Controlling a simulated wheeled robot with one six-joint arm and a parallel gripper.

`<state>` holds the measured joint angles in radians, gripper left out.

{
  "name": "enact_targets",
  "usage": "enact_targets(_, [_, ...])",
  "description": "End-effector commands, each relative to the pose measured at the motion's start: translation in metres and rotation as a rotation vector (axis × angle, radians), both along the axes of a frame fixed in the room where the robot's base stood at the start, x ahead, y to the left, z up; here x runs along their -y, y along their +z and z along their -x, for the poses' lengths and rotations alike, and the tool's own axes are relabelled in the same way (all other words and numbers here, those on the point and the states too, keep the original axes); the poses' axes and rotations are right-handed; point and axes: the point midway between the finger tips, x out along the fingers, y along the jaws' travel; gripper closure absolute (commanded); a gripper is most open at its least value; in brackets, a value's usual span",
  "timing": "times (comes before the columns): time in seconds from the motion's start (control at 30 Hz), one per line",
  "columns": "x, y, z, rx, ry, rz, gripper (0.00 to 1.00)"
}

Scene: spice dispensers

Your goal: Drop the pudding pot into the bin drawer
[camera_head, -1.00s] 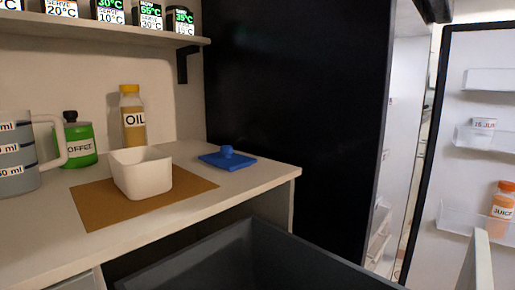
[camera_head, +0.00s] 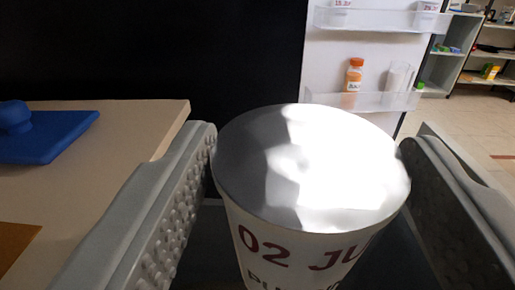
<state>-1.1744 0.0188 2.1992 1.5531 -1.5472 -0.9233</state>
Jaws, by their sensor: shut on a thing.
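The pudding pot (camera_head: 290,258) is a white tapered cup with a shiny silver lid and dark red print reading "02 JU". It stands upright between the two grey, studded fingers of my gripper (camera_head: 312,160), which is shut on it. The open bin drawer (camera_head: 207,245) shows as a dark grey area behind and below the pot. The pot and fingers hide most of the drawer. The lower part of the pot is cut off by the picture's bottom edge.
The counter (camera_head: 110,195) lies close at left, its corner beside my left finger, with a blue lidded object (camera_head: 45,135) on it. An open fridge door (camera_head: 360,40) with an orange-capped juice bottle (camera_head: 353,82) stands behind. Free floor shows at far right.

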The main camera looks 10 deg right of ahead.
Motion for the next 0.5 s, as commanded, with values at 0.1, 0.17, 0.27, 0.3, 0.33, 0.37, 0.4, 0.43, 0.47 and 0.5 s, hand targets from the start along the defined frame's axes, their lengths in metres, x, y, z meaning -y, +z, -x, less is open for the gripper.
enact_targets(0.1, [0.000,-0.013,0.000,-0.001,0.000,0.003,0.65])
enact_targets(0.17, [0.000,-0.020,0.000,-0.001,0.000,0.004,0.65])
enact_targets(0.27, [0.000,-0.030,0.000,-0.001,0.000,0.002,0.65])
enact_targets(0.3, [0.000,-0.034,0.000,-0.001,0.000,0.003,0.65])
enact_targets(0.33, [0.000,-0.037,0.000,-0.001,0.000,0.002,0.65])
enact_targets(0.37, [0.000,-0.039,0.000,-0.001,0.000,0.002,0.65])
enact_targets(0.4, [0.000,-0.042,0.000,0.000,0.000,0.001,0.65])
enact_targets(0.43, [0.000,-0.044,0.000,-0.001,0.000,0.002,0.65])
enact_targets(0.47, [0.000,-0.045,0.000,-0.001,0.000,0.002,0.65])
enact_targets(0.5, [0.000,-0.047,0.000,-0.001,0.000,0.002,0.65])
